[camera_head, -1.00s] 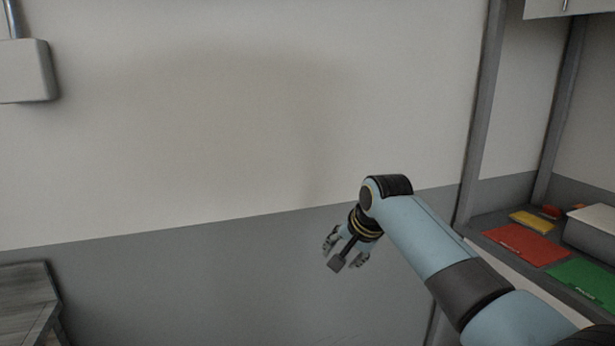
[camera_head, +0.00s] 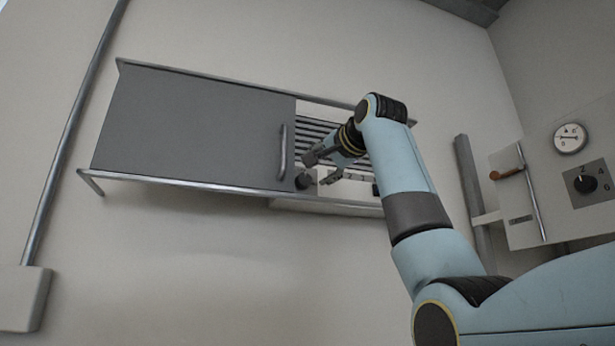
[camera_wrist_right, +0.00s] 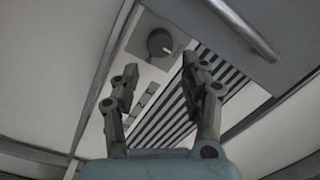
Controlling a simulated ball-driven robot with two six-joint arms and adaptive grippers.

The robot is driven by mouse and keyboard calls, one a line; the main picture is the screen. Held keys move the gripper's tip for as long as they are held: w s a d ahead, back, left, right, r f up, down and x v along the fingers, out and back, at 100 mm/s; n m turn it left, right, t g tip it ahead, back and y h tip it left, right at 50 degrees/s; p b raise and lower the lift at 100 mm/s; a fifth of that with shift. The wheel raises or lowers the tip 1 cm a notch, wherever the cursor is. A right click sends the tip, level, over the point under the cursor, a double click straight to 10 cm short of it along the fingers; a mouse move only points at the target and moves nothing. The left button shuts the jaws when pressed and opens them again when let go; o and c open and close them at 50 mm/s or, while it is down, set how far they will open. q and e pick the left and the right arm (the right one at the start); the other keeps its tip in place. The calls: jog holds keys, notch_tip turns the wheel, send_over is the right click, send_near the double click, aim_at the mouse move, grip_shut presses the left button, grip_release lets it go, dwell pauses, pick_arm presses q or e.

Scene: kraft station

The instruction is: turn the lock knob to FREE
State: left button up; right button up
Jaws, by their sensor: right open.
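A dark round knob (camera_wrist_right: 159,42) with a white mark on its rim sits on a pale plate (camera_wrist_right: 148,70) beside a slatted opening. In the head view a small dark knob (camera_head: 303,181) shows at the lower right corner of a grey panel (camera_head: 190,130). The mark points right in the wrist view. I cannot read the lettering on the plate. My right gripper (camera_head: 320,166) is open and empty in front of the plate. In the wrist view its fingertips (camera_wrist_right: 160,69) are spread just below the knob, apparently not touching it. My left gripper is out of view.
A metal handle (camera_head: 283,152) is on the grey panel, left of my right gripper. Dark slats (camera_head: 313,130) lie behind the gripper. The wall below the panel is clear.

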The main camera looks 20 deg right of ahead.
aim_at(307, 179)
jog(key=w+p, duration=0.1)
jog(key=w, duration=0.1)
jog(key=w+p, duration=0.1)
jog(key=w, duration=0.1)
jog(key=w+p, duration=0.1)
jog(key=w, duration=0.1)
jog(key=shift+a+r, duration=0.15)
jog(key=shift+a, duration=0.2)
jog(key=shift+w, duration=0.65)
jog(key=shift+a, duration=0.1)
jog(key=shift+s, duration=0.1)
jog(key=c, duration=0.9)
